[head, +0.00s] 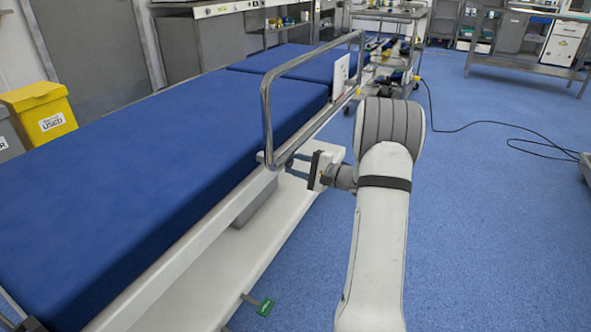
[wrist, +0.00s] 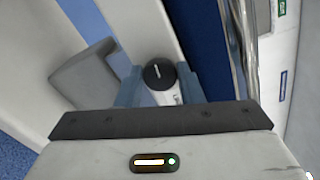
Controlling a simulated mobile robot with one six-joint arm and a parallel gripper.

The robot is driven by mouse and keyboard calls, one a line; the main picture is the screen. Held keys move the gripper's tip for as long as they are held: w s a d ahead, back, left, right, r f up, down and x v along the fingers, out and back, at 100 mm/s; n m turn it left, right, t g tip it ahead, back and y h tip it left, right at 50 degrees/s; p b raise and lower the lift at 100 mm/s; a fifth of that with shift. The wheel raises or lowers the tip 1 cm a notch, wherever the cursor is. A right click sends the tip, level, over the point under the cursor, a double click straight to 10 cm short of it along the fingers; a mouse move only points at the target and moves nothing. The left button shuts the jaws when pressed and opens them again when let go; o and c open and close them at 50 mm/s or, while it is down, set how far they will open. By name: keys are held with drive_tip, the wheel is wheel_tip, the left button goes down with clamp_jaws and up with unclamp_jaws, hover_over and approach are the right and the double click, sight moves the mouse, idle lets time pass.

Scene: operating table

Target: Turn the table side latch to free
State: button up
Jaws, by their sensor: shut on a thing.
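The table side latch (wrist: 158,74) shows in the wrist view as a round black knob with a white mark on its face, on the table's pale side. The mark points almost straight up, tilted slightly. My gripper (wrist: 160,90) has one blue-grey finger on each side of the knob and is shut on it. In the head view my gripper (head: 287,163) reaches left to the table's side rail, by the near foot of the metal guard rail (head: 266,115). The latch cannot be made out clearly there.
The blue table mattress (head: 150,140) lies left of my arm. The guard rail rises right beside my gripper. A green-tagged lever (head: 264,307) sticks out from the lower side. Open blue floor lies to the right, with a black cable (head: 480,128) across it.

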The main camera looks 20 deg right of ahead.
drive_tip(key=shift+n, duration=0.6)
drive_tip(key=o, duration=1)
drive_tip(key=shift+c, duration=0.2)
drive_tip(key=p+v, duration=0.2)
drive_tip(key=v, duration=0.5)
drive_tip(key=shift+s+d, duration=0.25)
drive_tip(key=shift+s, duration=0.1)
